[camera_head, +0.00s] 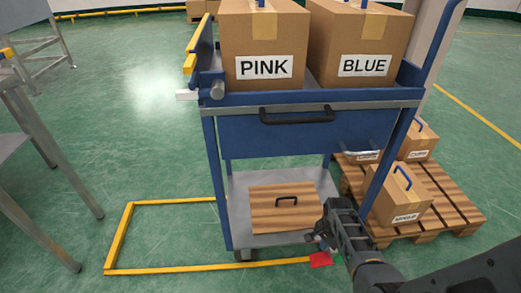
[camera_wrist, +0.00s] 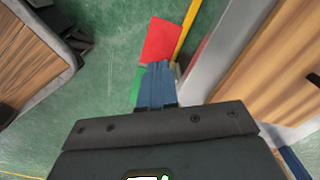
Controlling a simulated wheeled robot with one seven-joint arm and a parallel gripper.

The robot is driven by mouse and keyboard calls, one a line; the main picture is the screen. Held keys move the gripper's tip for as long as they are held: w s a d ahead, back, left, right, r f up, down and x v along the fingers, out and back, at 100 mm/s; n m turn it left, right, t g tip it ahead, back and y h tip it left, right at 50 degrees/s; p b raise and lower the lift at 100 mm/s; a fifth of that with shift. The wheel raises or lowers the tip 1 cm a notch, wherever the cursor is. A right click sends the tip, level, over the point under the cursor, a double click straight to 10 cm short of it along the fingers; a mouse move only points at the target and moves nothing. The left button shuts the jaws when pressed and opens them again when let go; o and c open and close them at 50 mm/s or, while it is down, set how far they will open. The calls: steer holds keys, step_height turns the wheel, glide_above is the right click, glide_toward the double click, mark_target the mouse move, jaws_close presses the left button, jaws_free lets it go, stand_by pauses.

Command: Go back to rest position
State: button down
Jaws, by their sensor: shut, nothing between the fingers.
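My gripper (camera_head: 323,243) is low in front of the blue cart (camera_head: 290,135), by the right side of its lower shelf. In the wrist view its blue fingers (camera_wrist: 157,86) are together with nothing between them. A flat red piece (camera_head: 320,259) shows just below the fingertips in the head view, and the same red piece (camera_wrist: 165,40) lies beyond them in the wrist view. A small green patch (camera_wrist: 138,86) shows beside the fingers. I cannot tell whether the red piece touches the fingers.
PINK (camera_head: 263,45) and BLUE (camera_head: 362,45) boxes stand on the cart top. A wooden box (camera_head: 268,210) sits on its lower shelf. A pallet (camera_head: 455,213) with several cartons is close right. A grey table (camera_head: 15,140) stands left. Green floor between is open.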

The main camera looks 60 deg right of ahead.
steer(key=a+r+n+t+h, duration=0.3)
steer(key=a+n, duration=0.4)
steer(key=a, duration=0.8)
steer(key=s+a+r+n+t, duration=0.2)
steer(key=a+r+n+t, duration=0.1)
steer(key=a+r, duration=0.25)
steer(key=s+a+r+n+t, duration=0.3)
steer(key=a+r+n, duration=0.15)
steer(key=r, duration=0.25)
steer(key=s+a+r+n+t+y+p, duration=0.1)
steer(key=r+p, duration=1)
steer(key=r, duration=1.4)
steer(key=s+a+r+n+t+y+p, duration=0.2)
steer(key=r+p, duration=1)
steer(key=r, duration=1.2)
steer(key=s+a+n+t, duration=0.2)
steer(key=a+n, duration=0.2)
steer(key=shift+r+t, duration=0.4)
